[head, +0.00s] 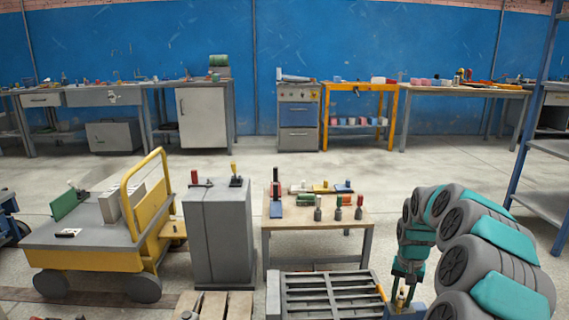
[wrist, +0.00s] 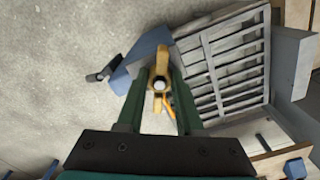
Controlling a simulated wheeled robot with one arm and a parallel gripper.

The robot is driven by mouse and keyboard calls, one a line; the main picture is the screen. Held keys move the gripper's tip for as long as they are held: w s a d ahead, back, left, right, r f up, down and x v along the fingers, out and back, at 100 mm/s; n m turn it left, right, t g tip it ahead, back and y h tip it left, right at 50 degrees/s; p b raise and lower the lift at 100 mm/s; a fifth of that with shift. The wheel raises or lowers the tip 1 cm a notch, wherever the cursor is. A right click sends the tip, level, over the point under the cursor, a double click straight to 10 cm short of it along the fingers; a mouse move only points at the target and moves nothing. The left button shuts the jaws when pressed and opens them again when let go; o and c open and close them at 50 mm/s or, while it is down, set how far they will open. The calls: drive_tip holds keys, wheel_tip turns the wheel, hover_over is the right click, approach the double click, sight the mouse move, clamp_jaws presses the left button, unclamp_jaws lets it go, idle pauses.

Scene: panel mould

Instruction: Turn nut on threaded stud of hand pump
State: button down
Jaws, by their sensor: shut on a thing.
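My gripper (head: 405,278) points down at the lower right of the head view, beside the grey slatted frame. In the wrist view its two green fingers (wrist: 160,88) are shut on a brass-yellow nut (wrist: 160,67) with wing-like ends. The pale round end of the threaded stud (wrist: 160,84) shows in the nut's middle. The hand pump (wrist: 143,57) appears as a blue body beside and beneath the nut, with a dark piece at its left. Its blue part also shows low in the head view (head: 417,308). Much of the pump is hidden by my gripper and arm.
The grey slatted frame (head: 331,281) stands close to the pump's left in the head view. Behind it is a small table (head: 350,219) with tools, with a grey cabinet (head: 218,232) and a yellow cart (head: 100,261) further left. Open floor lies beyond.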

drive_tip(key=shift+m, duration=0.3)
drive_tip(key=shift+f+m+b, duration=0.15)
drive_tip(key=shift+m+b, duration=0.5)
drive_tip(key=shift+m, duration=0.65)
drive_tip(key=shift+r+m+b, duration=0.2)
drive_tip(key=shift+m+b, duration=0.1)
drive_tip(key=shift+m, duration=0.1)
drive_tip(key=shift+w, duration=0.1)
drive_tip(key=shift+f+m+b, duration=0.15)
drive_tip(key=shift+m+b, duration=0.5)
drive_tip(key=shift+m, duration=0.25)
drive_tip(key=shift+a+m, duration=0.1)
drive_tip(key=shift+m, duration=0.6)
drive_tip(key=shift+w+r, duration=0.1)
drive_tip(key=shift+r, duration=0.15)
